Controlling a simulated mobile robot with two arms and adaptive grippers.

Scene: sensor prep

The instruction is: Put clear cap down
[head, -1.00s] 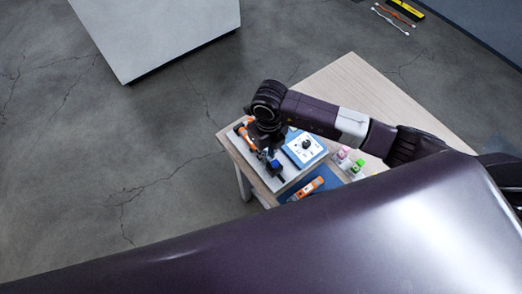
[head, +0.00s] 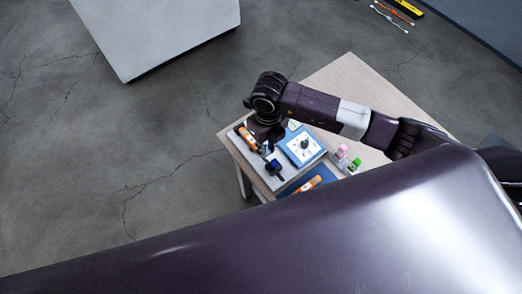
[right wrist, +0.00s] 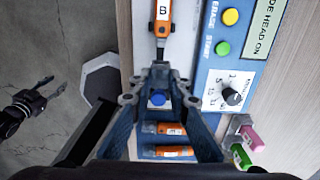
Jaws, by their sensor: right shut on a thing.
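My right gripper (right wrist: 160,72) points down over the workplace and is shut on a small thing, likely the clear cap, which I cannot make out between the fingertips. In the head view the right gripper (head: 267,149) is above the light board. An orange pen marked B (right wrist: 162,28) lies just beyond the fingertips, its grey tip towards them. A dark holder with a blue knob (head: 275,166) stands near the gripper; the blue knob shows between the fingers in the wrist view (right wrist: 157,98). My left gripper (right wrist: 42,95) is apart at the left, its fingers open and empty.
A blue-white device (head: 303,146) with a dial and buttons stands right of the gripper. Orange pens (right wrist: 172,151) lie on a blue mat. The far wooden tabletop (head: 345,82) is clear.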

